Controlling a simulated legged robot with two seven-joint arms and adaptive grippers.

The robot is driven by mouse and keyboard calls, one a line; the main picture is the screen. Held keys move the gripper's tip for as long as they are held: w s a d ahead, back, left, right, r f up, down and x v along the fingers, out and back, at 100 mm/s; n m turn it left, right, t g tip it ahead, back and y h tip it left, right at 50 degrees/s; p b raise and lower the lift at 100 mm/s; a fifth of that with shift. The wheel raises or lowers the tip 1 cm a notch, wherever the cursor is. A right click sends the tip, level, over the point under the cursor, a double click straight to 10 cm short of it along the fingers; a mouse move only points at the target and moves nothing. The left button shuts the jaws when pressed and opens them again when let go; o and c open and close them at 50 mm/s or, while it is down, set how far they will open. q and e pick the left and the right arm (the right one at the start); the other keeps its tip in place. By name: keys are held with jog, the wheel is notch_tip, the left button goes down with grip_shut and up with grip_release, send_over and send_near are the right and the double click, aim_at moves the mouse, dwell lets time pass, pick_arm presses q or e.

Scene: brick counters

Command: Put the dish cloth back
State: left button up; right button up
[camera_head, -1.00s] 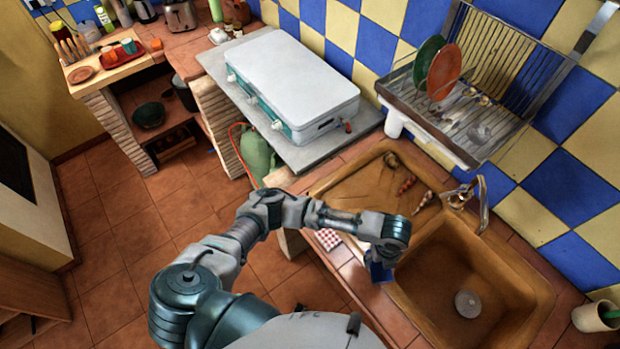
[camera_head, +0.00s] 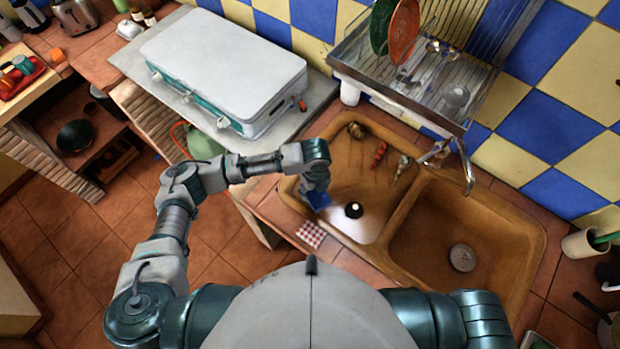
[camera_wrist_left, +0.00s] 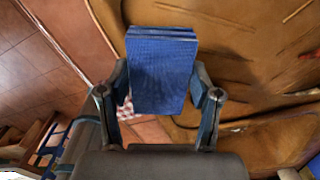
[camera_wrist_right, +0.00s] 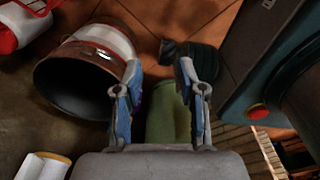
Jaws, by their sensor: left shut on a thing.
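A folded blue cloth (camera_wrist_left: 160,75), apparently the dish cloth, is held between the fingers of my left gripper (camera_wrist_left: 160,95). In the head view, the blue cloth (camera_head: 317,199) shows below the left gripper (camera_head: 316,186), over the front left part of the sink's drainboard (camera_head: 340,170). Whether it touches the surface cannot be told. A red-and-white checked cloth (camera_head: 312,234) lies on the counter edge just in front of it. My right gripper (camera_wrist_right: 160,90) is open, with nothing clearly between its fingers; it is outside the head view.
The sink basin (camera_head: 455,235) is right of the drainboard, beside the tap (camera_head: 460,160). Small items, including a red one (camera_head: 379,154), and a black round thing (camera_head: 354,210) lie on the drainboard. A dish rack (camera_head: 420,85) and a white-lidded case (camera_head: 225,65) stand behind.

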pick_arm(q)
jog(key=w, duration=0.1)
jog(key=w+a, duration=0.1)
jog(key=w, duration=0.2)
jog(key=shift+w+a+f, duration=0.3)
jog(key=shift+w+a, duration=0.05)
jog(key=shift+a, duration=0.05)
jog(key=shift+w, duration=0.15)
jog(key=shift+f, duration=0.4)
notch_tip(320, 180, down, 2)
jog(key=shift+d+f+p, duration=0.15)
jog(key=shift+f+p, duration=0.05)
jog(key=shift+p, duration=0.15)
jog(key=shift+d+f, duration=0.1)
jog(key=shift+f, duration=0.2)
jog(key=o, duration=0.9)
jog(key=shift+o, duration=1)
pick_arm(e)
jog(key=shift+w+a+r, duration=0.4)
jog(key=shift+w+r, duration=0.05)
jog(key=shift+w, duration=0.1)
